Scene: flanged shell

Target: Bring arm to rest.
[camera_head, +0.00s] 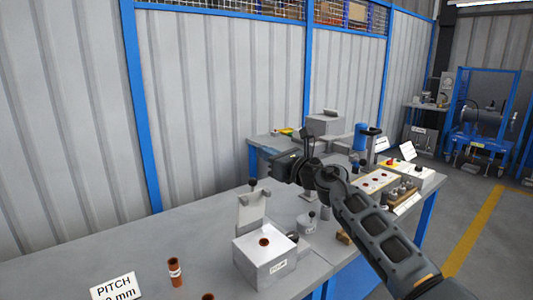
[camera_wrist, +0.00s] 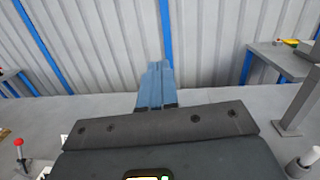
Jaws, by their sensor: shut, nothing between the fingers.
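My arm reaches in from the lower right of the head view, over the grey bench (camera_head: 205,240). My gripper (camera_head: 275,154) is at its far end, above the back part of the bench. In the wrist view the two blue fingers of my gripper (camera_wrist: 156,75) lie side by side with nothing between them, in front of the corrugated wall (camera_wrist: 115,40). The gripper touches nothing that I can see.
Brown tubes (camera_head: 175,271) and a "PITCH" sign (camera_head: 118,289) are at the front left. A tray of parts (camera_head: 378,181) lies right of the gripper. The bench's left part is mostly clear.

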